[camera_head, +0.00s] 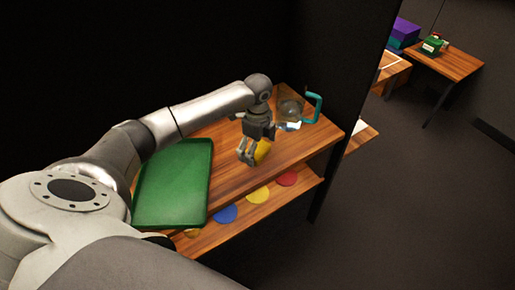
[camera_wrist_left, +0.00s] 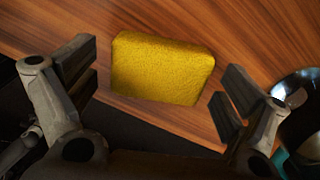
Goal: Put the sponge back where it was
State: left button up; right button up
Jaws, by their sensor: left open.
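The yellow sponge (camera_head: 263,149) is on the wooden table top, partly hidden behind my left gripper in the head view. My left gripper (camera_head: 247,158) is over the table, close to the sponge. In the left wrist view the sponge (camera_wrist_left: 162,68) lies flat on the wood, between and just beyond the two open fingers of my left gripper (camera_wrist_left: 160,85). The fingers are apart from the sponge and hold nothing. My right gripper is not in view.
A green tray (camera_head: 172,185) lies left on the table. A glass pot with a teal handle (camera_head: 317,108) stands right of my gripper, also at the wrist view's right edge. Blue (camera_head: 226,214), yellow (camera_head: 258,195) and red (camera_head: 287,179) discs are on a lower shelf.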

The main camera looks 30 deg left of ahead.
aim_at(258, 148)
pick_arm(q)
notch_tip(258, 148, up, 12)
jog(key=shift+f+b, duration=0.25)
jog(key=shift+b, duration=0.2)
jog(key=shift+d, duration=0.1)
